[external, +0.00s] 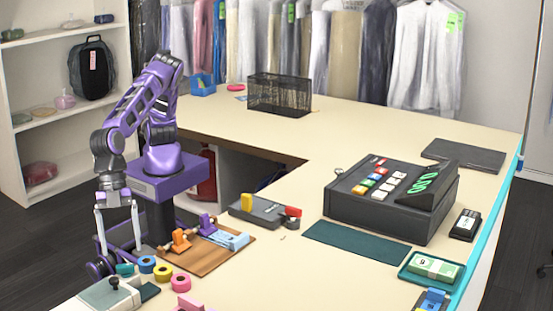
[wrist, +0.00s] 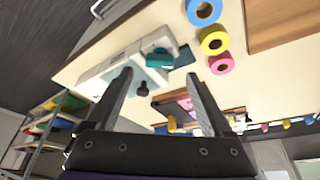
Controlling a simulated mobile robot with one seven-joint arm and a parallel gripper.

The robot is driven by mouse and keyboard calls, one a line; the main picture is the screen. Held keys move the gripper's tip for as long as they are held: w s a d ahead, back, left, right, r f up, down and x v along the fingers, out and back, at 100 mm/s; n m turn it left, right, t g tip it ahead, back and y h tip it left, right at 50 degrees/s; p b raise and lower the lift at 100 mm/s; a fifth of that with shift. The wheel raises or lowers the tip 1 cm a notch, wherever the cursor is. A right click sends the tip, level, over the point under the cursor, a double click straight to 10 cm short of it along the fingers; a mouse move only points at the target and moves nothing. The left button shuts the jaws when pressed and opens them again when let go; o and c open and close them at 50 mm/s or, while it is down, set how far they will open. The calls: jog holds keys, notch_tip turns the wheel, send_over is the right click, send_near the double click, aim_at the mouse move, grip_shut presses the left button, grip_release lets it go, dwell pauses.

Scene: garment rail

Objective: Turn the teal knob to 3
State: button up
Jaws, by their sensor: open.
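The teal knob (wrist: 159,58) sits at the end of a pale grey box (wrist: 112,68) in the wrist view. In the external view the teal knob (external: 125,269) shows small, by the back edge of the box (external: 108,294). A black knob (wrist: 142,89) is also on the box, nearer to me. My gripper (external: 120,249) points down above the box area, fingers wide apart and empty. In the wrist view the gripper (wrist: 157,78) has the teal knob beyond and between its fingertips, apart from both. I cannot read any numbers or the knob's setting.
Blue (wrist: 204,11), yellow (wrist: 214,41) and pink (wrist: 221,63) tape rolls lie beside the box. A brown board (external: 215,255) with clamps is right of my arm. A cash register (external: 385,205) stands farther right. The counter's middle is mostly free.

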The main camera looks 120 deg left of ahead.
aim_at(125, 265)
jog(key=shift+x, duration=2.05)
grip_shut()
